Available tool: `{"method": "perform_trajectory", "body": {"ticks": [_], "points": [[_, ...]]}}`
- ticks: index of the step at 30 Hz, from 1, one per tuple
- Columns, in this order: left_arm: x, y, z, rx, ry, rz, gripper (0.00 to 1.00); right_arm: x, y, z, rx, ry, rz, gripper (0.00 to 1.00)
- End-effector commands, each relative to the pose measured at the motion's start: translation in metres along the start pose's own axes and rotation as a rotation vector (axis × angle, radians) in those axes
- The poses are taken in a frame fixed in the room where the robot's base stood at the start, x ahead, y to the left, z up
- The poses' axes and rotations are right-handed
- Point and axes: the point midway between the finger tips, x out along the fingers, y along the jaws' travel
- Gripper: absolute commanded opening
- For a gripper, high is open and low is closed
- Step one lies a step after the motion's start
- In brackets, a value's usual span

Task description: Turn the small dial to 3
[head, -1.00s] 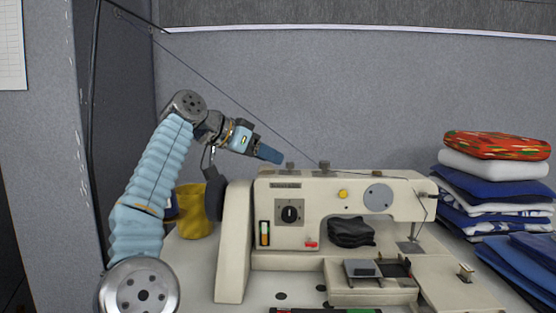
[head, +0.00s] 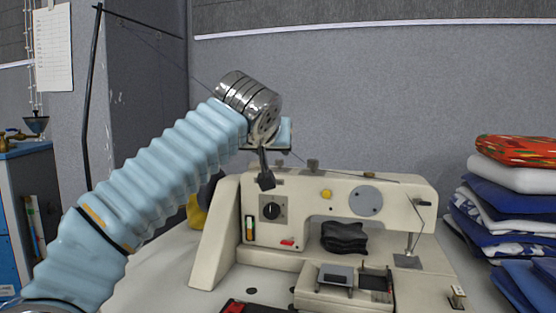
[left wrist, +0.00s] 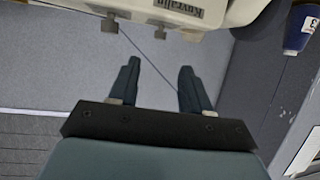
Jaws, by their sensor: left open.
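The small dial (head: 272,210) is a black round knob on a square plate at the left of the cream sewing machine's (head: 222,230) front. Its knob is too small to read its setting. My right gripper is not in view.
A yellow knob (head: 326,194) and a grey disc (head: 366,200) are right of the dial. Thread posts (head: 312,165) rise from the machine top. Folded fabrics (head: 510,205) are stacked at the right. A blue thread cone (left wrist: 299,28) shows in the left wrist view.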

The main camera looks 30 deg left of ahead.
Motion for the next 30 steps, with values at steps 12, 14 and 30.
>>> {"method": "perform_trajectory", "body": {"ticks": [12,14,30], "points": [[0.090,0.000,0.000,0.002,-0.004,0.000,0.48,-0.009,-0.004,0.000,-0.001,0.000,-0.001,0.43],[0.097,0.000,0.000,0.002,-0.003,0.000,0.48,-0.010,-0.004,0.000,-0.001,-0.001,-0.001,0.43],[0.109,0.000,0.000,0.001,-0.002,0.001,0.31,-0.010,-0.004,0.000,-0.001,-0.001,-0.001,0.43]]}}
